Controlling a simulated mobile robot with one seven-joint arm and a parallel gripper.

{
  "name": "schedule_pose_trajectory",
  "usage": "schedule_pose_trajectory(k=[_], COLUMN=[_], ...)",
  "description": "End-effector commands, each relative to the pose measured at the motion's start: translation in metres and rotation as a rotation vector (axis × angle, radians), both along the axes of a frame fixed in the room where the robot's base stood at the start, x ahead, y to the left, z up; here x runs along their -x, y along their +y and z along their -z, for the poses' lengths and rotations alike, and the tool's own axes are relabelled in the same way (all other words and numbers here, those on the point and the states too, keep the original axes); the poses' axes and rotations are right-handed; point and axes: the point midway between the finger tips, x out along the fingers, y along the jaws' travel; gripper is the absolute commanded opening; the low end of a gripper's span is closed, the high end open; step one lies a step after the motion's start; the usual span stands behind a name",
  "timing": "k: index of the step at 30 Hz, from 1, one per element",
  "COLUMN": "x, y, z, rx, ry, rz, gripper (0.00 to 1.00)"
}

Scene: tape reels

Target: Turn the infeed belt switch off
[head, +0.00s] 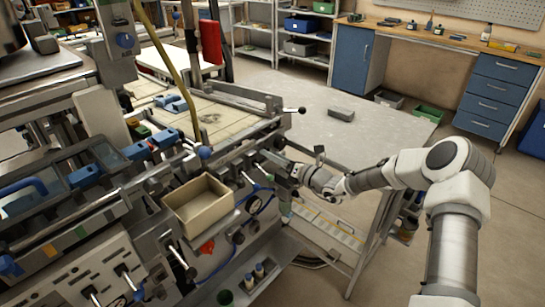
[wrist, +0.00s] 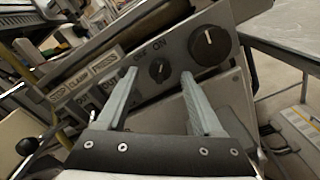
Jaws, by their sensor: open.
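A small dark rotary switch (wrist: 159,70) with OFF and ON marks sits on a grey control panel (wrist: 178,48) in the wrist view. I cannot read a label naming the infeed belt, nor tell which mark the switch points to. My gripper (wrist: 160,73) is open, with one finger to each side of the switch in the picture. Contact with the switch cannot be made out. In the head view my gripper (head: 277,169) is at the machine's right end, and it hides the switch there.
A larger dark knob (wrist: 210,45) is right of the switch. In the head view, a beige bin (head: 198,207) is left of my gripper, and a grey table (head: 365,130) with a dark block (head: 341,114) is behind.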

Motion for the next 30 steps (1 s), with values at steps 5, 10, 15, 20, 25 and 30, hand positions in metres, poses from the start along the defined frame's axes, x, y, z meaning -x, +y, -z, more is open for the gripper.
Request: schedule_pose_trajectory(k=[5, 10, 15, 20, 25, 30], x=[-0.0043, -0.0043, -0.0042, -0.0042, -0.0041, -0.0041], y=[0.0058, 0.0056, 0.0054, 0.0054, 0.0053, 0.0053], z=[0.0002, 0.0001, 0.0, 0.0, 0.0, 0.0001], rx=[0.0, 0.0, -0.001, -0.001, 0.0, 0.003], ry=[0.0, 0.001, 0.001, 0.001, 0.0, -0.004], rz=[0.0, 0.001, 0.0, 0.0, 0.0, 0.0], gripper=[0.68, 0.68, 0.45, 0.16, 0.0, 0.0])
